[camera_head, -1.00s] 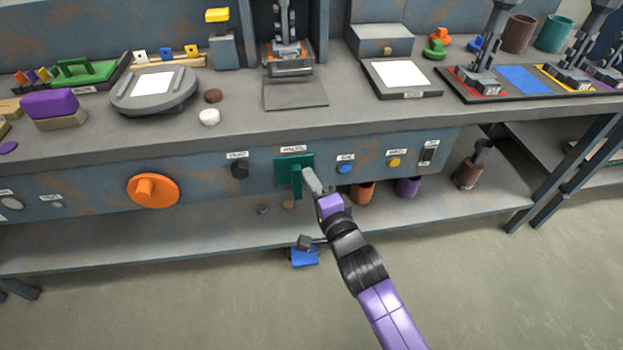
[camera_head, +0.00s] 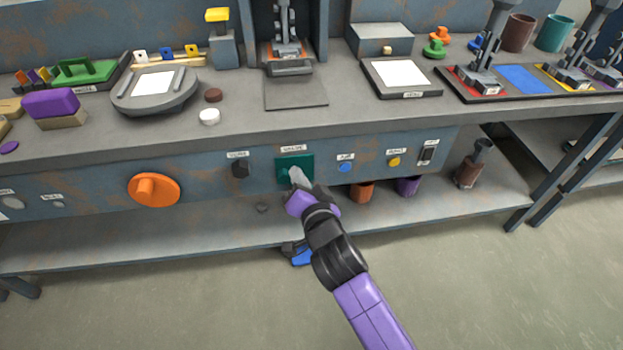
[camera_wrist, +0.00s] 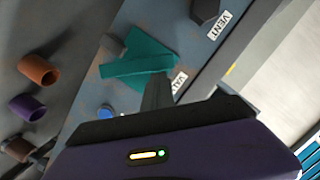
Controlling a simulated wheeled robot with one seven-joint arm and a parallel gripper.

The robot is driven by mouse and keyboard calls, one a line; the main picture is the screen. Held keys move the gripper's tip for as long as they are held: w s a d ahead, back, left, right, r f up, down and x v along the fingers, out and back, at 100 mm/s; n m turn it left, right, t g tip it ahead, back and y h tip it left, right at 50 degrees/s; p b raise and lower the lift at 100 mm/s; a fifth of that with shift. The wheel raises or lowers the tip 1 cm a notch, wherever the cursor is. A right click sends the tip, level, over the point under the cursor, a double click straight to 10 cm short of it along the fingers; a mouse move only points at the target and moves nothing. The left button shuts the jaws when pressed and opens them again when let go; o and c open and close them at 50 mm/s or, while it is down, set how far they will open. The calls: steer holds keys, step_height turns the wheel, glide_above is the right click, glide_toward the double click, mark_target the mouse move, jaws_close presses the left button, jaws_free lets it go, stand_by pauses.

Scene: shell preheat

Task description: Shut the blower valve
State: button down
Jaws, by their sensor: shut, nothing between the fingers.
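The blower valve is a teal plate (camera_head: 295,161) with a bar handle, on the bench's front panel under a label. In the head view, my gripper (camera_head: 297,175) covers most of the handle. In the wrist view, the teal plate (camera_wrist: 150,47) shows with the bar handle (camera_wrist: 130,68) lying across it, slanted to the panel's row of controls. My gripper's fingers (camera_wrist: 158,92) are shut and empty. Their tips are at the bar's edge; I cannot tell whether they touch it.
A dark knob (camera_head: 240,169) is left of the valve, with an orange dial (camera_head: 153,190) further left. Blue (camera_head: 345,166) and yellow (camera_head: 393,161) buttons are to the right. The lower shelf (camera_head: 150,236) holds orange (camera_head: 362,191) and purple (camera_head: 408,186) cups.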

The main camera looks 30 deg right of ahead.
mark_target(284, 181)
steer(key=n, duration=0.1)
steer(key=a+n+h, duration=0.1)
steer(key=n, duration=0.1)
steer(key=a+n+g, duration=0.1)
steer(key=shift+w+a+f+b, duration=0.1)
steer(key=shift+w+f+b, duration=0.2)
steer(key=shift+f, duration=0.05)
steer(key=shift+w+a+f+n+h+b, duration=0.1)
steer(key=shift+a+f+n+h+b, duration=0.2)
steer(key=shift+n, duration=0.45)
steer(key=shift+w+a+f+n+h, duration=0.1)
steer(key=shift+n+h, duration=0.3)
steer(key=shift+n, duration=0.35)
